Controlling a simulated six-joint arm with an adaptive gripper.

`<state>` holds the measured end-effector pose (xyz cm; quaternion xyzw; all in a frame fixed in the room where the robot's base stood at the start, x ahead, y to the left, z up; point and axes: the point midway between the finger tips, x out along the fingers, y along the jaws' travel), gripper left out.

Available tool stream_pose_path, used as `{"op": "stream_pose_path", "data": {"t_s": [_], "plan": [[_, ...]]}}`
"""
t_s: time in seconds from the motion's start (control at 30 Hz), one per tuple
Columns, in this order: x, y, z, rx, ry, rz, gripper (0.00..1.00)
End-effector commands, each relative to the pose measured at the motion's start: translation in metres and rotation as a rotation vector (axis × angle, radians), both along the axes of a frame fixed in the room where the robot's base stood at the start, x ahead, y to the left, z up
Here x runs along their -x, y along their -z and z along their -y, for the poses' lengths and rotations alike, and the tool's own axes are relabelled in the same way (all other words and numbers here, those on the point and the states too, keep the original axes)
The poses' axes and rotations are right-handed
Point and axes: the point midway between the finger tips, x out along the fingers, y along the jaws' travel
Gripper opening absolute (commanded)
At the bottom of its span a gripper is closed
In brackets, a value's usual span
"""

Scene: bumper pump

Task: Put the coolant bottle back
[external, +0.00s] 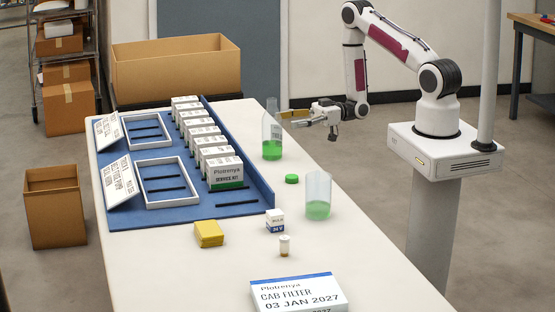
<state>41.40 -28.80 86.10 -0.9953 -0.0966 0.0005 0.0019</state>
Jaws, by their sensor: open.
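The coolant bottle (272,149) is clear with a narrow neck and green liquid in its lower part. It stands upright and uncapped on the white table. My gripper (288,118) is open at the bottle's right, level with its upper body, with its fingers pointing left toward it. I cannot tell whether a finger touches the bottle. A green cap (291,179) lies on the table in front of the bottle. A clear beaker (318,197) with green liquid stands nearer the camera.
A blue tray (240,207) holds a row of white service kit boxes (222,171) and two white frames. A yellow box (208,233), a small white box (275,221), a small vial (284,246) and a cab filter box (298,292) stand in front. An open cardboard box (176,68) is behind.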

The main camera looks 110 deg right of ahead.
Motion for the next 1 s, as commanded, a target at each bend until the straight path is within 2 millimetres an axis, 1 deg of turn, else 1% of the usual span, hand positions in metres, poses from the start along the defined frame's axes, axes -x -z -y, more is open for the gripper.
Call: {"op": "stream_pose_path", "data": {"t_s": [0.03,0.3,0.5,0.7,1.0], "plan": [[0.006,0.000,0.003,0.000,0.004,0.000,0.62],[0.033,0.000,0.007,0.001,0.003,0.000,0.62],[0.048,0.000,0.010,0.000,0.003,0.000,0.62],[0.054,0.000,0.011,0.001,0.001,0.000,0.62],[0.055,0.000,0.011,0.001,0.000,0.000,0.62]]}}
